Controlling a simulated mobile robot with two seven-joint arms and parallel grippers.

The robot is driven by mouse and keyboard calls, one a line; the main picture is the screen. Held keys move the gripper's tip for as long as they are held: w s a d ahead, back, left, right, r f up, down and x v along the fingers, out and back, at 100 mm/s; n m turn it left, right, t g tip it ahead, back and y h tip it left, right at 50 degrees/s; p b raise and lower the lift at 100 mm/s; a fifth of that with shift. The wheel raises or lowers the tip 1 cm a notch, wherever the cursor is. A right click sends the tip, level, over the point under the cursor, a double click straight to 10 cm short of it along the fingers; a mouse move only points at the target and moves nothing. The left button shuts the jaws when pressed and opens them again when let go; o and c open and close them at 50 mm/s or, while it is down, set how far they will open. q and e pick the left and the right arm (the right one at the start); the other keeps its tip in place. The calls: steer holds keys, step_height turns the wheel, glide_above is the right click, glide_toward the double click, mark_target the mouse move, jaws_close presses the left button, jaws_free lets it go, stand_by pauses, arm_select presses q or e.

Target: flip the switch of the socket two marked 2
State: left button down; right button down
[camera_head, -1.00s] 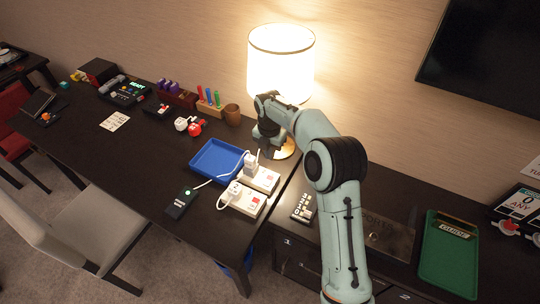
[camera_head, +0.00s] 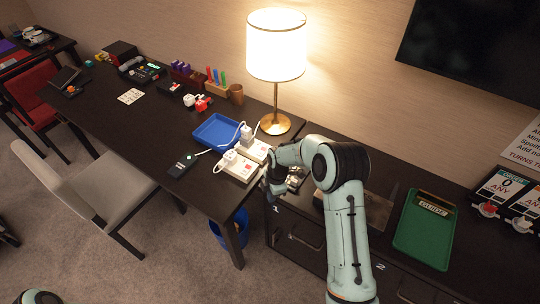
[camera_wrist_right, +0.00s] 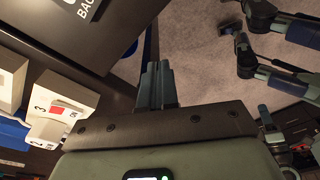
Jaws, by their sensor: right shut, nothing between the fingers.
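Two white socket units stand on the dark desk, right of the blue tray. The rear socket unit (camera_head: 256,152) and the front socket unit (camera_head: 241,168) have plugs and cables on their left parts and red switches towards their right. In the right wrist view, a white socket block (camera_wrist_right: 52,112) with a red switch shows a mark like 3 at the left edge. I cannot read a 2 on either unit. My right gripper (camera_head: 272,192) is shut and empty, just right of the front unit near the desk's edge. Its closed fingers show in the wrist view (camera_wrist_right: 157,70).
A lit lamp (camera_head: 275,124) stands behind the sockets. A green tray (camera_head: 424,244) lies on the right cabinet. Open floor lies in front.

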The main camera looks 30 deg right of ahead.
steer(key=s+a+f+m+y, duration=0.2)
steer(key=s+a+f+m, duration=0.8)
steer(key=s+f, duration=0.25)
steer(key=s+a+f+m, duration=0.1)
steer(key=s+a+m, duration=0.1)
steer(key=s+m, duration=0.3)
steer(key=s+a+f+m, duration=0.1)
steer(key=s+a+m, duration=0.2)
steer(key=s+m, duration=0.2)
steer(key=s, duration=0.3)
steer(key=shift+s+a+g, duration=0.25)
steer(key=shift+g, duration=0.15)
steer(key=shift+d+m, duration=0.1)
steer(key=shift+m, duration=0.2)
